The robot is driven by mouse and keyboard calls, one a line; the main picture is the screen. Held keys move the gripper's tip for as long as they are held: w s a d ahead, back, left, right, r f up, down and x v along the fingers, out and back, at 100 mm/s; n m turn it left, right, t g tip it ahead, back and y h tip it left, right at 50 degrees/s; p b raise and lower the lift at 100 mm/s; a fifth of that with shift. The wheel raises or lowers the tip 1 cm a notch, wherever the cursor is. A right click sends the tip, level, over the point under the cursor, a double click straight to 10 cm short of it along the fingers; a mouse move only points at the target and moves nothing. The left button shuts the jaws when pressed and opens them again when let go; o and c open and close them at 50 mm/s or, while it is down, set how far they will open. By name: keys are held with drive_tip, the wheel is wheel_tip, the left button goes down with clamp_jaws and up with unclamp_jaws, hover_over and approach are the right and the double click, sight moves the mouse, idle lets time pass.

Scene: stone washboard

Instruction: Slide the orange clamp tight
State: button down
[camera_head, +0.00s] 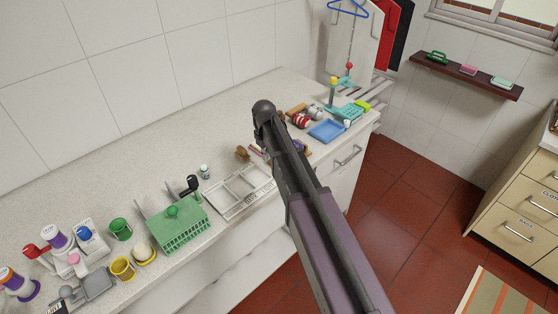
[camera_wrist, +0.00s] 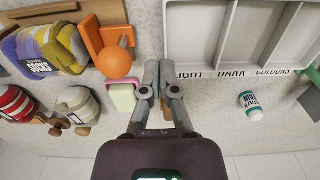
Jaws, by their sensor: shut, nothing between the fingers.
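The orange clamp (camera_wrist: 97,36) is in the upper left of the wrist view. It has an orange bracket and a round orange knob (camera_wrist: 114,62) with a pointed tip beside it. My gripper (camera_wrist: 158,70) is shut and empty, its fingertips a little to the right of the knob and apart from it in the picture. A bundle of striped socks (camera_wrist: 42,48) with a "SOCKS" label lies to the left of the clamp. In the head view my arm covers this area, and I cannot make out the clamp or the fingertips there.
A white divided tray (camera_wrist: 208,62) labelled for light, dark and colours lies right of my gripper. A pink and pale green block (camera_wrist: 122,97) is close on the left. A green rack (camera_head: 180,228) stands left on the counter.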

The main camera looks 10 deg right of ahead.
drive_tip(key=shift+f+b, duration=1)
drive_tip(key=shift+f, duration=0.15)
drive_tip(key=shift+w+d, duration=0.6)
drive_tip(key=shift+d, duration=0.2)
drive_tip(key=shift+w+d, duration=0.55)
drive_tip(key=shift+d, duration=0.2)
drive_tip(key=shift+r, duration=0.15)
idle(0.5)
wheel_tip(320, 180, up, 7)
drive_tip(key=s+a+p, duration=0.1)
drive_tip(key=p, duration=0.6)
drive_tip(key=shift+a, duration=0.35)
drive_tip(key=shift+s, duration=0.1)
drive_tip(key=s+d+m, duration=0.3)
drive_tip(key=s+d, duration=0.1)
drive_tip(key=s, duration=0.7)
drive_tip(key=s+d+f+m+b, duration=0.1)
drive_tip(key=s+d+m, duration=0.3)
drive_tip(key=s, duration=0.7)
drive_tip(key=shift+s+d+f, duration=0.2)
drive_tip(key=shift+d+f, duration=0.05)
drive_tip(key=shift+d, duration=0.55)
